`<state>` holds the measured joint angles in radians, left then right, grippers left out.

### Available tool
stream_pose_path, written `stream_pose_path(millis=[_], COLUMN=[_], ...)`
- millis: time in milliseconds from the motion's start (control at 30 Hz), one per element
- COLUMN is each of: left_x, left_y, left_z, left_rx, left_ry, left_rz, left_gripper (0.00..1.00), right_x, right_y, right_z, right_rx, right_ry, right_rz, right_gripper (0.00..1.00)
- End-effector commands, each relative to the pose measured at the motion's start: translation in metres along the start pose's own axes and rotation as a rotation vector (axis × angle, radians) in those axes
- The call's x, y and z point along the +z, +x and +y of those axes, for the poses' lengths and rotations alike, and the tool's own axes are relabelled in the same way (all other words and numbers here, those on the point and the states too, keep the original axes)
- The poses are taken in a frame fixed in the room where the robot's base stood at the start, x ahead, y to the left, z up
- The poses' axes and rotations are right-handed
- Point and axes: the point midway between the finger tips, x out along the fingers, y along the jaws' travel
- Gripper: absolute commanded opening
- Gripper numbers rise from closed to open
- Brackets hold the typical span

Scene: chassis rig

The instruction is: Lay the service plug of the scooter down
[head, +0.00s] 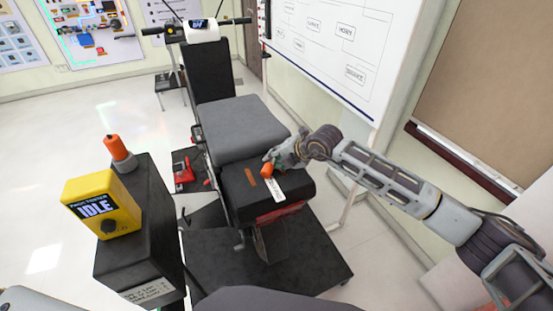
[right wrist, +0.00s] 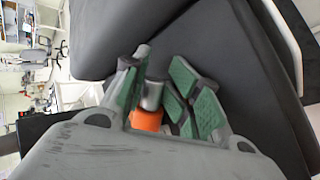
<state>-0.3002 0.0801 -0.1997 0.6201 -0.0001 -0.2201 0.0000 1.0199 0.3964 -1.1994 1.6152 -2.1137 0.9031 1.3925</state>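The service plug (head: 267,169) shows as a small orange piece at my right gripper (head: 276,160), just above the black box at the rear of the scooter, below the grey seat. In the right wrist view the plug (right wrist: 147,119) has an orange body and a grey end, and sits between the green-padded fingers of my right gripper (right wrist: 160,90). The fingers appear closed on it. I cannot tell whether the plug touches the box. The scooter (head: 245,125) stands upright. My left gripper is not in view.
A brown-orange strip (head: 251,177) and a white label (head: 267,187) are on the box top. A yellow tester reading IDLE (head: 98,205) and an orange-tipped piece (head: 117,149) stand on a black post at left. A whiteboard (head: 335,45) stands behind my right arm.

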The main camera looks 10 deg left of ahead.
Motion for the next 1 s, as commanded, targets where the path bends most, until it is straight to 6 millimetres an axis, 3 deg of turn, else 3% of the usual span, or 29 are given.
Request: stream_pose_path(millis=[467,1000], left_x=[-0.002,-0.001], left_y=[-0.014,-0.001], left_z=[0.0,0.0], left_rx=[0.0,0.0], left_ry=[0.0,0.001], left_rz=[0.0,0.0], left_gripper=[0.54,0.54], right_x=[0.002,0.003], right_y=[-0.011,-0.077], right_z=[0.011,0.009], right_rx=[0.001,0.004], right_ry=[-0.002,-0.001], right_rz=[0.0,-0.002], right_gripper=[0.27,0.27])
